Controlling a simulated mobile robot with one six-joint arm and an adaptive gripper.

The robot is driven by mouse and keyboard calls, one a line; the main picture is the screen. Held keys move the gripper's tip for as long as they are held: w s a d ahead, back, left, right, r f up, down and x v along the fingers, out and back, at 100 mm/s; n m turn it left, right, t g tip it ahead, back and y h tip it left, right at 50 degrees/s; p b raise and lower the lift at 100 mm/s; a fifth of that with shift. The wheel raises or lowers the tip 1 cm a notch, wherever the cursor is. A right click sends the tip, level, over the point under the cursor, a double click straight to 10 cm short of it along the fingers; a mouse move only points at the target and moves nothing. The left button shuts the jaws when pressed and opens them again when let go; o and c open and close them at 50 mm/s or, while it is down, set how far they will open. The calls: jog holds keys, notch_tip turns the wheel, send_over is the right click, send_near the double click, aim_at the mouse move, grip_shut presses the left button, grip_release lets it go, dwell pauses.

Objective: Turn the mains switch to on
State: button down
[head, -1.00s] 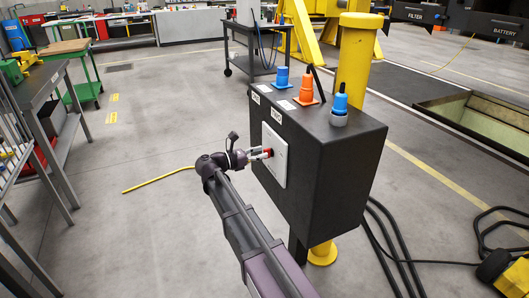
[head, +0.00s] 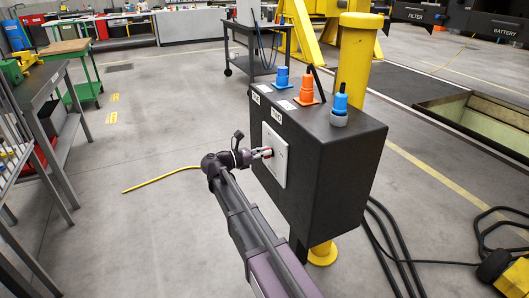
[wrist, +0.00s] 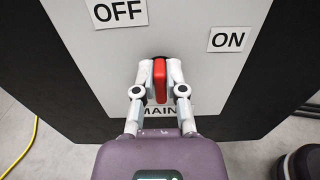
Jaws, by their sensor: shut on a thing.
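The mains switch has a red handle (wrist: 159,82) on a light plate (wrist: 190,85) on the side of a black cabinet. The wrist view shows an OFF label (wrist: 115,12) at upper left and an ON label (wrist: 230,40) at right. The handle stands about upright in that view, between the two labels. My gripper (wrist: 159,85) is shut on the handle, one finger on each side. In the head view my gripper (head: 266,153) reaches the plate (head: 274,156), and its fingers hide most of the handle. A MAINS label is partly covered by my fingers.
The black cabinet (head: 335,160) carries blue and orange plugs (head: 307,92) on top. A yellow post (head: 357,60) stands behind it. Black cables (head: 390,245) lie on the floor at right.

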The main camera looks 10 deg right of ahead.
jog(key=shift+m, duration=0.3)
jog(key=m, duration=0.5)
jog(key=shift+s+d+f, duration=0.1)
jog(key=shift+s, duration=0.15)
jog(key=m, duration=0.6)
jog(key=shift+s+f+b, duration=0.2)
jog(key=shift+s+b, duration=0.05)
jog(key=shift+b, duration=0.05)
jog(key=shift+m, duration=0.3)
jog(key=c, duration=0.7)
grip_release()
jog(key=shift+d, duration=0.1)
jog(key=v, duration=1.2)
